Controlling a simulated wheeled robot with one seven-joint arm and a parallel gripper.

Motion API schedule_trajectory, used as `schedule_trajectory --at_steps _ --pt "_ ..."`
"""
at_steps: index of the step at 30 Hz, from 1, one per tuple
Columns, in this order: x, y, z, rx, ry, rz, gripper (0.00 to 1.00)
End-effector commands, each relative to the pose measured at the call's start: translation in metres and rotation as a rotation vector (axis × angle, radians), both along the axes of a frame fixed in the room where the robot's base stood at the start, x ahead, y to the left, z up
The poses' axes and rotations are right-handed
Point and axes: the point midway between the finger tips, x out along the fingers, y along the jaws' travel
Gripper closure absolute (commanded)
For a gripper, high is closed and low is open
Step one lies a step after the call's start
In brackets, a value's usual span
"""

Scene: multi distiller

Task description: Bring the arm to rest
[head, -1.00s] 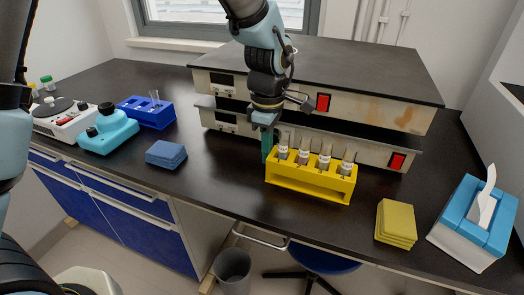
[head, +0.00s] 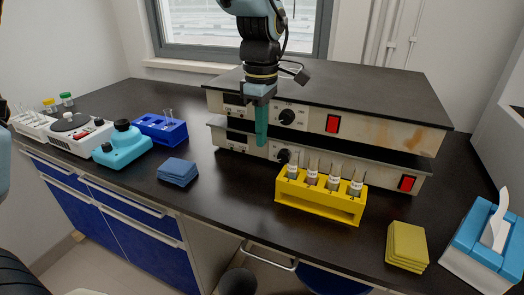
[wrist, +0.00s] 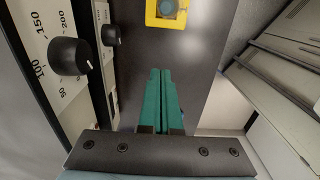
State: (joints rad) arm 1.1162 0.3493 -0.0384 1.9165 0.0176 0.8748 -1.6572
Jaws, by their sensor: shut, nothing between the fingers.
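My gripper (head: 261,127) hangs from my arm, pointing down, in front of the stacked grey distillers and above the dark bench. Its green fingers are together and hold nothing; they also show shut in the wrist view (wrist: 160,85). The yellow rack (head: 320,203) stands on the bench to the right of and below my gripper, apart from it. Several tubes with white labels (head: 312,172) stand upright in the rack. In the wrist view only part of the yellow rack (wrist: 152,20) shows at the top, with one round tube top.
The stacked distillers (head: 385,130) stand close behind my gripper. A blue rack (head: 160,131) with clear tubes, a blue device (head: 122,148), blue sponges (head: 178,172), yellow sponges (head: 407,245) and a tissue box (head: 480,250) stand around. The bench front between the blue sponges and yellow rack is clear.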

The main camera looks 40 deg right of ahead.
Motion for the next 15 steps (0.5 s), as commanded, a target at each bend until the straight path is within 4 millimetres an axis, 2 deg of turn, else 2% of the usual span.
schedule_trajectory --at_steps 10,13,15 --pt "0.004 0.005 0.007 0.0 0.0 -0.003 1.0" --pt "0.025 0.024 0.006 -0.006 -0.003 -0.026 1.0" --pt "0.048 0.051 0.005 -0.013 -0.009 -0.06 1.0"
